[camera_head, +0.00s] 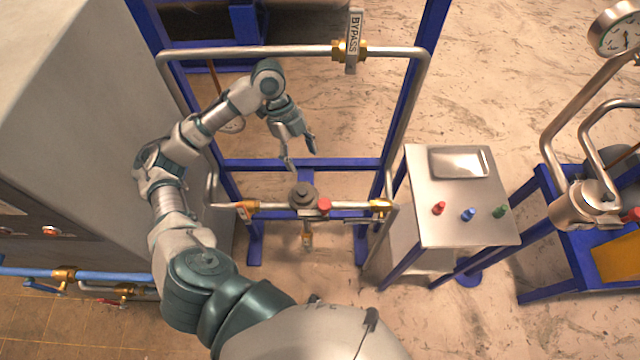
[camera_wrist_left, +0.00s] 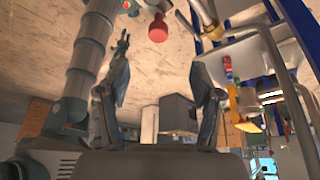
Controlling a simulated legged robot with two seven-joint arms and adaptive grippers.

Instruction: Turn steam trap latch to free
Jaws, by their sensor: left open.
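The steam trap (camera_head: 303,196) is a dark grey round body on the lower horizontal pipe of the blue frame. A red knob (camera_head: 324,205) sits at its right side. In the left wrist view a red knob (camera_wrist_left: 158,28) shows at the top, beyond the fingers; I cannot tell the latch's position. My left gripper (camera_head: 301,159) is open and empty, with its fingers pointing down above and behind the trap, apart from it in the picture. Its two fingers (camera_wrist_left: 163,100) also show spread in the left wrist view. My right gripper is not in view.
A bypass valve (camera_head: 352,48) sits on the upper pipe. Brass fittings (camera_head: 379,206) sit on the lower pipe. A metal table (camera_head: 455,220) with red, blue and green knobs stands at right. A large grey cabinet (camera_head: 75,110) stands at left. A gauge (camera_head: 618,30) is at far right.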

